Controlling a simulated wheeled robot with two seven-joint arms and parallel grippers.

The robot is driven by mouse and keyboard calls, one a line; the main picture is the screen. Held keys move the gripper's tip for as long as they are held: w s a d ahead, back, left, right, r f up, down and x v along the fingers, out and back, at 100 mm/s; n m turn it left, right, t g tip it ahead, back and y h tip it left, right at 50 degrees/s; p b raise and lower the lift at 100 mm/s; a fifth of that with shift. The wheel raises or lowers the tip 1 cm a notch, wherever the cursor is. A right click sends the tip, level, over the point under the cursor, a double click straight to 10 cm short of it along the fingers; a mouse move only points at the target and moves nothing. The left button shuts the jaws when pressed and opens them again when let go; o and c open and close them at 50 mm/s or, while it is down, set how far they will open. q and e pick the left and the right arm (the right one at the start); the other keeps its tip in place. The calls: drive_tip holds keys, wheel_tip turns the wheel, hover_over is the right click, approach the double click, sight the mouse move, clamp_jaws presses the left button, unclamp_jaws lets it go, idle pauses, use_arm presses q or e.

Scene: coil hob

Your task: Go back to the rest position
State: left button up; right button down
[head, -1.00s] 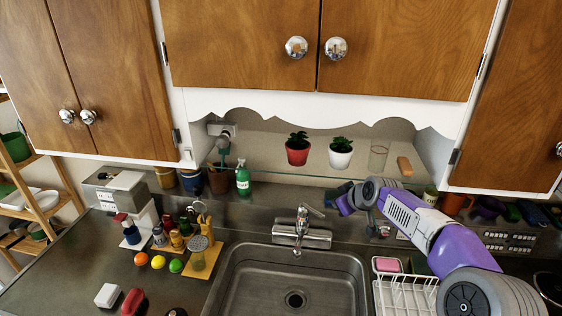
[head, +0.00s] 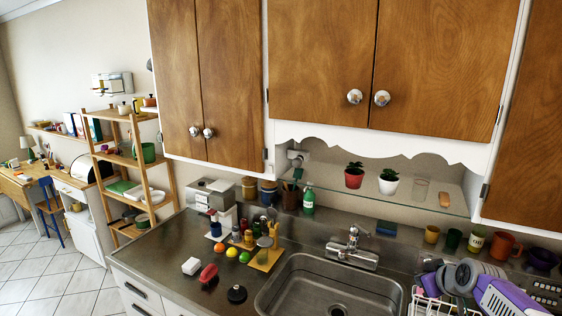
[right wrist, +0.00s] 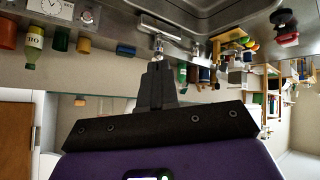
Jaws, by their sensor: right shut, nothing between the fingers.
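My right arm (head: 500,298) is in the lower right corner of the head view, over the dish rack beside the sink. It is purple, white and grey, and partly cut off by the frame. In the right wrist view my right gripper (right wrist: 157,72) is shut, its dark fingers together with nothing between them. That view looks upside down, with the tap (right wrist: 158,45) beyond the fingertips. My left gripper is in neither current view.
The sink (head: 325,290) lies left of my right arm, with a white dish rack (head: 420,305) under it. Mugs, including an orange one (head: 502,245), line the back counter. A glass shelf (head: 400,203) with potted plants hangs below the wooden cupboards.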

drive_tip(key=s+a+f+m+g+y+b, duration=0.15)
drive_tip(key=a+f, duration=0.35)
drive_tip(key=f, duration=0.6)
drive_tip(key=s+a+f+g+y+b, duration=0.1)
drive_tip(key=s+a+f+b, duration=0.3)
drive_tip(key=f, duration=0.8)
drive_tip(key=s+a+f+m+g+y, duration=0.1)
drive_tip(key=a+f+g, duration=0.1)
drive_tip(key=a+f, duration=0.7)
use_arm(q)
wheel_tip(320, 180, down, 11)
drive_tip(key=b, duration=0.5)
drive_tip(key=shift+r, duration=0.15)
use_arm(e)
drive_tip(key=s+a+f+m+g, duration=0.2)
drive_tip(key=s+a+f, duration=0.2)
drive_tip(key=s+f, duration=0.6)
drive_tip(key=s+a+f+m+g, duration=0.1)
drive_tip(key=s+a+f, duration=0.4)
drive_tip(key=s+f, duration=0.6)
drive_tip(key=s+g, duration=0.1)
drive_tip(key=s, duration=0.1)
drive_tip(key=shift+s+m, duration=0.35)
drive_tip(key=shift+f, duration=0.1)
